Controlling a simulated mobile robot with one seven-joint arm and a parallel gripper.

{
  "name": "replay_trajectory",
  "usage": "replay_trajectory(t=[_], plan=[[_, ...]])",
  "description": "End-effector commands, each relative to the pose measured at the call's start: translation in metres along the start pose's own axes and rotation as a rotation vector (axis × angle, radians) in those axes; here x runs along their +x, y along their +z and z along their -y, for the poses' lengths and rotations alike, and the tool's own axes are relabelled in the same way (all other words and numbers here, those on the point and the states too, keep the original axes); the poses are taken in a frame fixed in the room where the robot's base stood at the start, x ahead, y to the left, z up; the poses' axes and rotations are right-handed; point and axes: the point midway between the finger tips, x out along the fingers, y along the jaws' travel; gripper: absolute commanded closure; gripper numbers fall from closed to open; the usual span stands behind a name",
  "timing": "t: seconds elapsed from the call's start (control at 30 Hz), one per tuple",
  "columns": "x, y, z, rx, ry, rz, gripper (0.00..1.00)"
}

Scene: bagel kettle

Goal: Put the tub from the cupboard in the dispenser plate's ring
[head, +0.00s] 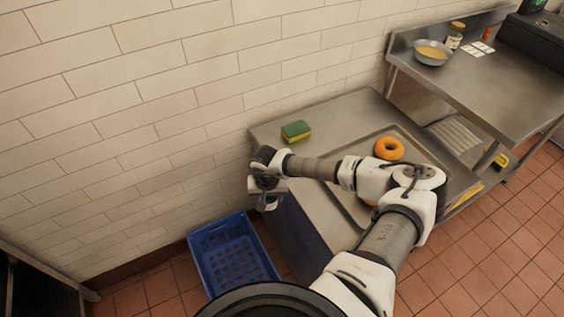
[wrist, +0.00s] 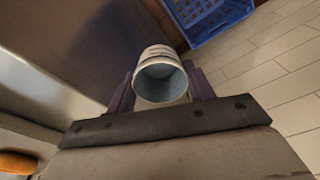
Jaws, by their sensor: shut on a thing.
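The tub (wrist: 160,82), pale and round with a blue-grey inside, sits between the two dark fingers of my gripper (wrist: 161,92) in the wrist view. Its open mouth faces the wrist camera. My gripper is shut on it. In the head view my gripper (head: 266,197) is beyond the left end of the steel counter, close to the tiled wall. The tub is too small there to make out clearly. I cannot pick out the dispenser plate, its ring or an open cupboard in either view.
A blue crate (head: 215,237) stands on the floor below my gripper. A higher steel table at right holds a bowl (head: 433,51) and a jar (head: 455,35).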

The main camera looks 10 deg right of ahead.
Motion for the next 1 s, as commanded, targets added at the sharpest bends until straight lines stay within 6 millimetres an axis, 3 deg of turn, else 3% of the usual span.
replay_trajectory(t=[0.1, 0.17, 0.5, 0.8, 1.0], plan=[[0.035, 0.009, 0.015, -0.036, -0.003, 0.003, 0.72], [0.048, 0.013, 0.02, -0.048, -0.008, 0.003, 0.72], [0.046, 0.012, 0.029, -0.065, -0.022, -0.005, 0.72], [0.043, 0.011, 0.018, -0.035, -0.013, 0.002, 0.72], [0.092, 0.016, 0.016, -0.041, -0.004, 0.0, 0.72]])
